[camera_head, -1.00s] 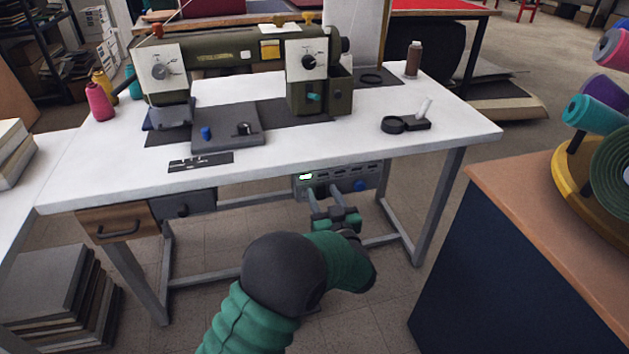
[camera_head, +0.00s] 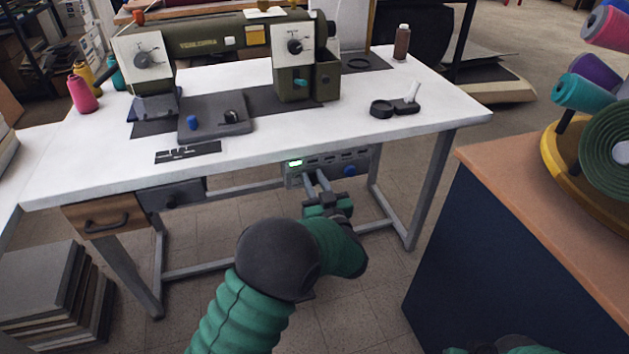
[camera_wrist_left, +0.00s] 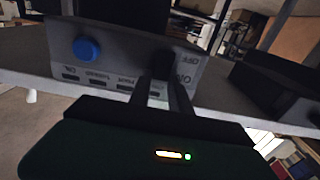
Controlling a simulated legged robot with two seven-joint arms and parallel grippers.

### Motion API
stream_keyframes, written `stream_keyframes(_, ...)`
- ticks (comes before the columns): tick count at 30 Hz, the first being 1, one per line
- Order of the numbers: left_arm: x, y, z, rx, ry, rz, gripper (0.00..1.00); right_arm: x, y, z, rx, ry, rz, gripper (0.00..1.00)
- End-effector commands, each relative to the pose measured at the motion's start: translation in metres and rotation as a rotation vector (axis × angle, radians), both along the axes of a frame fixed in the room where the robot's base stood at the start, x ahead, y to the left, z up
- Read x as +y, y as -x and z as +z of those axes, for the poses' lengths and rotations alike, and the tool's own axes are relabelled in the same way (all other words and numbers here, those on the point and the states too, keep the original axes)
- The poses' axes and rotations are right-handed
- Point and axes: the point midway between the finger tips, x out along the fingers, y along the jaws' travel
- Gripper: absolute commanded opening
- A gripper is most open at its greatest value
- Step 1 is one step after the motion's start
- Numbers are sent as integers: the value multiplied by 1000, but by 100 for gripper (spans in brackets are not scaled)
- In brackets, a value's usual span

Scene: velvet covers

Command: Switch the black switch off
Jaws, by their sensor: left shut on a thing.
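A grey control panel (camera_head: 362,157) hangs under the front edge of the sewing table. It has a lit green display (camera_head: 296,163) and a blue knob (camera_head: 349,170). My left gripper (camera_head: 316,176) reaches up to the panel's face from below. In the left wrist view its fingers (camera_wrist_left: 165,80) are close together around the small black switch (camera_wrist_left: 163,57), beside ON and OFF labels that appear upside down. The fingers hide most of the switch, so its exact position is unclear. The blue knob (camera_wrist_left: 87,49) also shows there, apart from the fingers.
The white table (camera_head: 290,150) carries an olive sewing machine (camera_head: 205,42), thread spools and a small black holder. Drawers (camera_head: 103,215) hang left of the panel. A dark blue cabinet (camera_head: 480,250) stands at the right. Table legs flank the open floor below.

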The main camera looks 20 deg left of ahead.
Motion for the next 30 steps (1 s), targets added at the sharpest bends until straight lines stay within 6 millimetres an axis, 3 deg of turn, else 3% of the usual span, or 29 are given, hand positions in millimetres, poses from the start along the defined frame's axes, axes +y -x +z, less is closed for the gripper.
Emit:
stream_keyframes(1,-1,0,-12,-33,-28,-2,0,0,0,-15,0,0,0,0)
stream_keyframes(4,-2,1,-13,-107,-76,-3,0,0,0,-28,1,0,0,0)
stream_keyframes(14,-3,3,-7,-147,-102,-4,0,0,0,-27,1,0,0,0)
stream_keyframes(15,-3,3,-7,-147,-102,-4,25,0,0,-27,1,0,0,0)
stream_keyframes(20,-3,3,-7,-148,-101,-4,45,0,0,-27,1,0,0,0)
stream_keyframes(30,-3,2,-7,-148,-101,-3,45,0,0,-28,0,0,0,0)
